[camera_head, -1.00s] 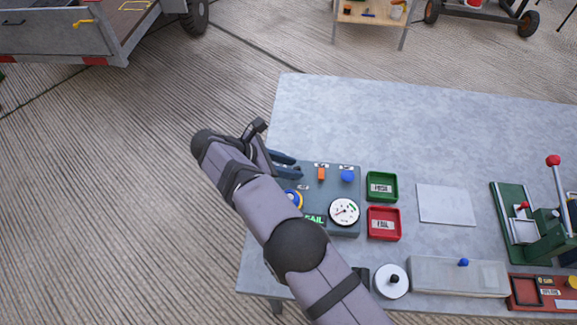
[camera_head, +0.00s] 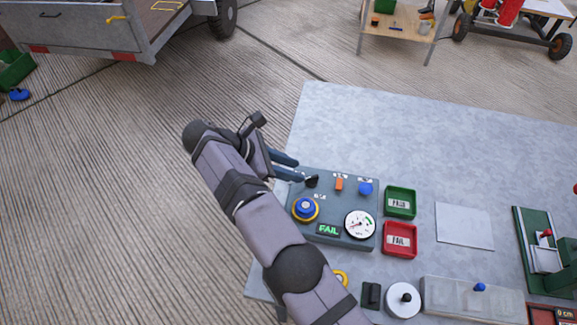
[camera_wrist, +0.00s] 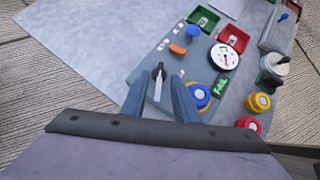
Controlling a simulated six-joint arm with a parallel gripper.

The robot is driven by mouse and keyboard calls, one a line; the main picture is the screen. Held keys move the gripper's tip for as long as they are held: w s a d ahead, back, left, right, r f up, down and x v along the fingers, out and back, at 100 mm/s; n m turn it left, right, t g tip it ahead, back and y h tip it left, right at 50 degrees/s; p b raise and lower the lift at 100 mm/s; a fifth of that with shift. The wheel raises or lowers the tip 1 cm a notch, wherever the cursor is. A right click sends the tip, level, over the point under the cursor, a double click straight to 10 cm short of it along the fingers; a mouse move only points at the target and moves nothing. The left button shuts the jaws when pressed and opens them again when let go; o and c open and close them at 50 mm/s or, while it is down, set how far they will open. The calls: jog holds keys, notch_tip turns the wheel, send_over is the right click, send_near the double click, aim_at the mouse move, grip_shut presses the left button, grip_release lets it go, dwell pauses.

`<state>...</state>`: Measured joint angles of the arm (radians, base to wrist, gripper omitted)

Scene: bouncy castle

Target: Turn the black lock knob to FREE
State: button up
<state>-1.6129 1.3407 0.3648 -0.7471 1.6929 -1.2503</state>
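The black lock knob (camera_head: 311,181) stands near the left edge of a grey control panel (camera_head: 345,240). In the wrist view the knob (camera_wrist: 159,71) shows just past the fingertips, roughly in line with the gap between them. A pale strip runs from it toward me. Its label is too small to read. My gripper (camera_head: 301,170) is open and empty, its two blue-grey fingers (camera_wrist: 158,84) apart and pointing at the knob. I cannot tell whether either finger touches it.
The panel also carries an orange switch (camera_head: 339,185), a blue knob (camera_head: 365,188), a yellow-ringed blue button (camera_head: 305,208), a white dial (camera_head: 359,224) and a green FAIL display (camera_head: 328,230). Green (camera_head: 400,214) and red (camera_head: 399,253) trays lie to its right. The table behind is clear.

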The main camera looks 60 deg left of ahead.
jog(key=shift+s+r, duration=0.35)
dwell(0.3)
jog(key=w+d+r+m+g+h+p, duration=0.1)
jog(key=w+d+r+m+p, duration=0.2)
jog(key=w+r, duration=0.4)
jog(key=w+d+r+m+g+h+p, duration=0.1)
jog(key=w+d+r+g+p, duration=0.15)
jog(key=w+d+r, duration=0.45)
jog(key=n+g+y, duration=0.4)
jog(key=g, duration=0.1)
send_over(313, 176)
notch_tip(313, 176, down, 12)
jog(key=shift+d+r, duration=0.1)
jog(key=shift+r, duration=0.1)
jog(key=shift+f+p, duration=1.35)
jog(key=shift+f, duration=2.3)
